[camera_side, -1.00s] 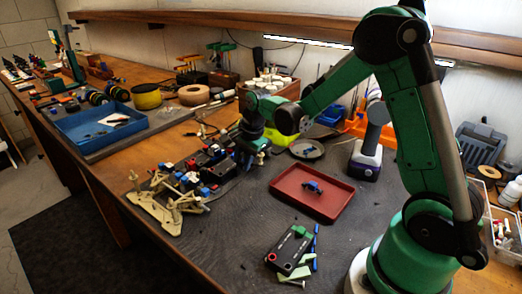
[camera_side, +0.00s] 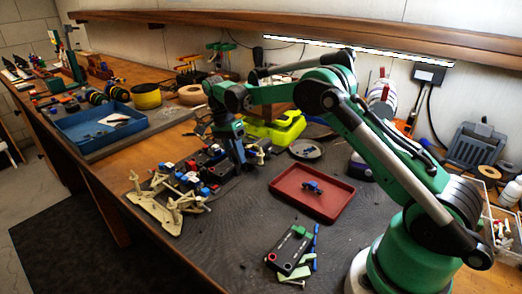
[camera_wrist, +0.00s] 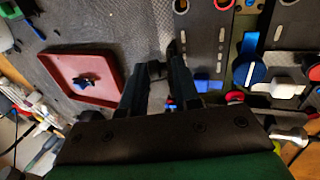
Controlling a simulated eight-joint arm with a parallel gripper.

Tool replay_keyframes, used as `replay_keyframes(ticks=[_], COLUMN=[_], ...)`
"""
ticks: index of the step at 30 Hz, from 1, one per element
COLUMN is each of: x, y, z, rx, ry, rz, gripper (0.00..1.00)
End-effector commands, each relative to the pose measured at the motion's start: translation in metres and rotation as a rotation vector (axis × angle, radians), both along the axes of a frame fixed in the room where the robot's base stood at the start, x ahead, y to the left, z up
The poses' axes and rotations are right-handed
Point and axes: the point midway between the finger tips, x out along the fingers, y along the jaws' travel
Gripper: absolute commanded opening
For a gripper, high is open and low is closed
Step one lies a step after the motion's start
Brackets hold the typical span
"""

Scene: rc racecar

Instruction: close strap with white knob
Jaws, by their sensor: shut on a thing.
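The rc car (camera_side: 165,205), with cream suspension arms and a dark chassis, lies on the grey mat in the side view. Blue, red and white knobs stand along its chassis. In the wrist view a round blue-and-white piece (camera_wrist: 249,72) and a white knob-like piece (camera_wrist: 286,89) lie right of my gripper (camera_wrist: 163,72). In the side view my gripper (camera_side: 240,166) points down at the chassis's right end. Its fingers are close together on a small dark part, apparently a strap; the contact is mostly hidden by the fingers.
A red tray (camera_side: 312,205) with a small blue part stands right of the car. A black-and-green box (camera_side: 288,250) lies in front of it. A yellow-green case (camera_side: 275,128) and round dish (camera_side: 305,149) are behind. A blue bin (camera_side: 95,125) stands at left.

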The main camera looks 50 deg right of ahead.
Motion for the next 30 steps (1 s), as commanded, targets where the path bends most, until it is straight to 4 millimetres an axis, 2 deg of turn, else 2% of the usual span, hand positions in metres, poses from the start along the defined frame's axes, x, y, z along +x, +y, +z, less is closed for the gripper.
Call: replay_keyframes(ticks=[17, 18, 20, 30], x=[0.0015, 0.0015, 0.0015, 0.0021], y=[0.0005, 0.0005, 0.0005, 0.0003], z=[0.0003, 0.0003, 0.0003, 0.0012], rx=[0.000, 0.000, 0.001, 0.001], ry=[0.037, 0.037, 0.036, 0.035], rz=[0.001, 0.001, 0.001, 0.001], gripper=[0.00, 0.35, 0.52, 0.54])
